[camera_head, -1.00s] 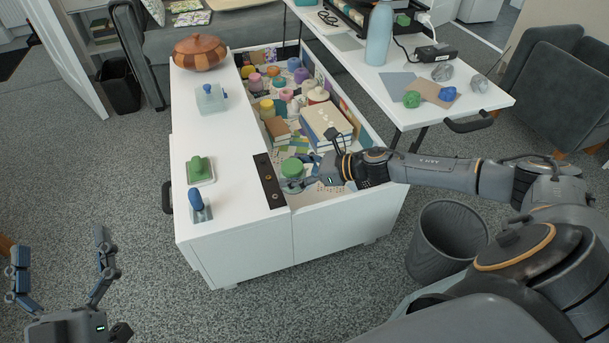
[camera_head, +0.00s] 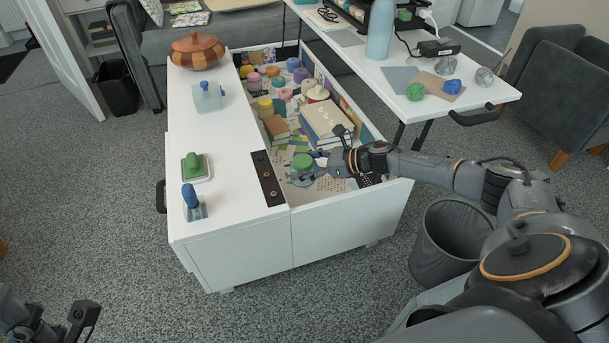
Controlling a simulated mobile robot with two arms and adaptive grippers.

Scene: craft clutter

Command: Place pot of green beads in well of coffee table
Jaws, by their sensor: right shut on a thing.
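The pot of green beads (camera_head: 302,162) has a green top and is at the near end of the open well of the white coffee table (camera_head: 240,238). My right gripper (camera_head: 312,165) is shut on the pot from its right side. The pot is over the near part of the well (camera_head: 325,184); I cannot tell whether its base touches the floor of the well, since the gripper hides part of it. My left gripper (camera_head: 52,320) is at the lower left corner, partly cut off, away from the table.
Books (camera_head: 326,120), yarn and several pots fill the far well. Stamps, a glass block and a wooden bowl (camera_head: 197,51) stand on the left top. The raised top (camera_head: 440,100) at right carries a bottle (camera_head: 380,30). A dark bin (camera_head: 450,240) stands right of the table.

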